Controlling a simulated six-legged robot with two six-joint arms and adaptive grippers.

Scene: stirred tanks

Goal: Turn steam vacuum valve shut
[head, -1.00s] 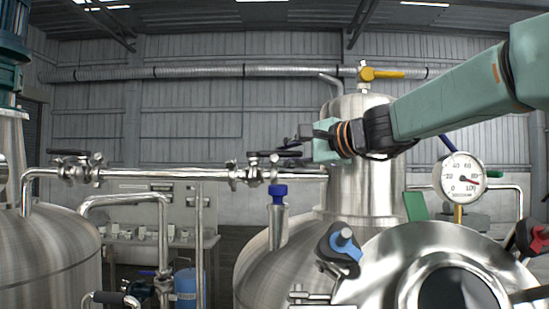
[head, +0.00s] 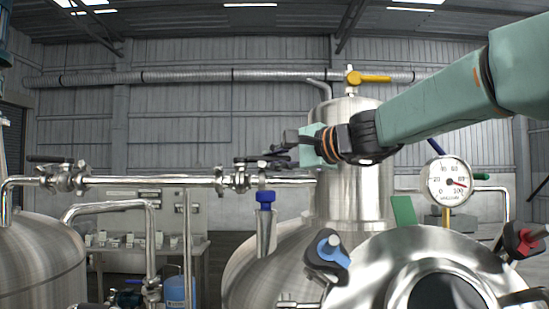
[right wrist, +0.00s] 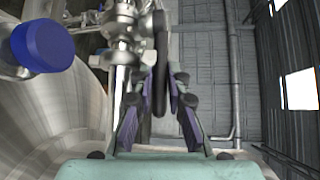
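A steel valve (head: 238,178) sits on the horizontal steam pipe left of centre in the head view, with a dark lever handle (head: 268,158). My right gripper (head: 284,148) reaches it from the right. In the right wrist view, the black handle (right wrist: 160,60) runs between the fingers of my right gripper (right wrist: 162,76). The fingers lean in close on both sides of it and appear shut on it. The lever lies roughly along the pipe in the head view. My left gripper is not in view.
Another lever valve (head: 65,177) is farther left on the pipe. A blue-capped fitting (head: 265,197) stands just below my gripper. A steel tank (head: 350,190), a pressure gauge (head: 449,182) and a blue-knobbed clamp (head: 329,252) are to the right. A yellow-handled valve (head: 368,78) is above.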

